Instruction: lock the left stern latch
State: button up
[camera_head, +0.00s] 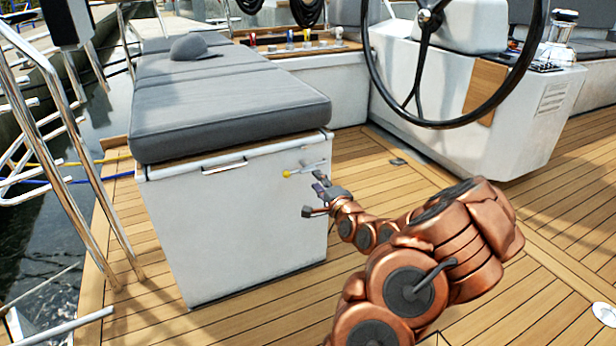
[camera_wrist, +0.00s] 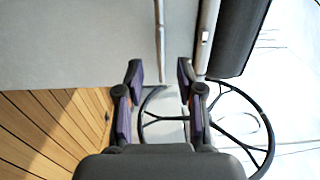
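The latch (camera_head: 308,166) is a slim pale bar on the white front panel of the bench locker, near its right end, with a yellow knob at its left. My gripper (camera_head: 312,199) is just below and right of it, apart from it. In the wrist view my gripper (camera_wrist: 160,75) has its two fingers spread with nothing held. A slim grey bar (camera_wrist: 160,40), apparently the latch, runs along the panel and ends in line with the gap between the fingertips. No finger touches it as far as I can tell.
The bench locker (camera_head: 240,230) has a grey cushion (camera_head: 230,105) on top and a metal handle (camera_head: 224,167) under the lid edge. A steering wheel (camera_head: 450,110) and its white console stand to the right. Rails line the left side.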

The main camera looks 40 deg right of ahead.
aim_at(309, 170)
jog(key=shift+b+x, duration=1.15)
jog(key=shift+x, duration=2.15)
jog(key=shift+w+d, duration=0.15)
jog(key=shift+w, duration=0.3)
grip_shut()
